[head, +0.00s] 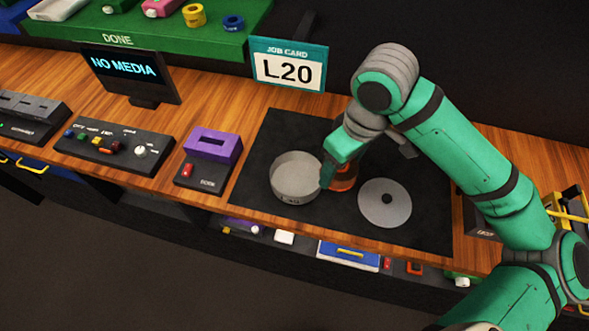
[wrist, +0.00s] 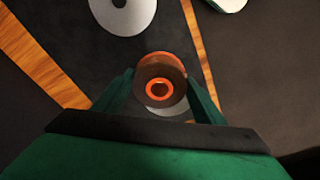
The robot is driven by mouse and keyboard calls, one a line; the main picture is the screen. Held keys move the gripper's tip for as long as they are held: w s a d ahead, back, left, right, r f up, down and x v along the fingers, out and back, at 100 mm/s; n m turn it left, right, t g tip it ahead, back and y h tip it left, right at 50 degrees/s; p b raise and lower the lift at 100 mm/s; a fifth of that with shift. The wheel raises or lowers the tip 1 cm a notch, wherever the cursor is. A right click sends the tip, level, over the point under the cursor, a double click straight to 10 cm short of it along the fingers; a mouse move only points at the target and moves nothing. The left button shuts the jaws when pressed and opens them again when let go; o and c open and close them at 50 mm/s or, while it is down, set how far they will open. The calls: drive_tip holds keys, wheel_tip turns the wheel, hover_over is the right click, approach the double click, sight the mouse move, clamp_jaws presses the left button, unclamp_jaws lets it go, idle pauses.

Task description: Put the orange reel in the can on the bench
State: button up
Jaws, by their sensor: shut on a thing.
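The orange reel (head: 345,179) is between the fingers of my gripper (head: 337,178), close to the right side of the can. In the wrist view, the reel (wrist: 160,70) shows end-on with a dark band, and my gripper (wrist: 160,92) is shut on it from both sides. The can (head: 296,187) is a round, grey, open-topped tin on the dark mat, and its visible inside looks empty. A finger overlaps the can's right rim in the head view; I cannot tell whether they touch.
A grey disc with a centre hole (head: 385,210) lies on the mat (head: 265,150) right of the reel. A purple-topped device (head: 212,145) stands left of the mat. A job card reading L20 (head: 289,68) and a screen reading NO MEDIA (head: 125,70) stand behind.

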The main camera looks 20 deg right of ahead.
drive_tip(key=w+a+f, duration=0.3)
drive_tip(key=w+a, duration=0.1)
drive_tip(key=w, duration=0.1)
hover_over(295, 180)
drive_tip(key=s+d, duration=0.1)
drive_tip(key=f, duration=0.4)
drive_tip(key=shift+s+d, duration=0.15)
drive_tip(key=shift+s, duration=0.05)
drive_tip(key=shift+w+a+f, duration=0.3)
drive_tip(key=shift+a+f, duration=0.15)
drive_tip(key=shift+f, duration=0.05)
drive_tip(key=shift+w+f, duration=0.15)
drive_tip(key=shift+f, duration=1.65)
drive_tip(key=o, duration=0.9)
drive_tip(key=shift+f, duration=0.1)
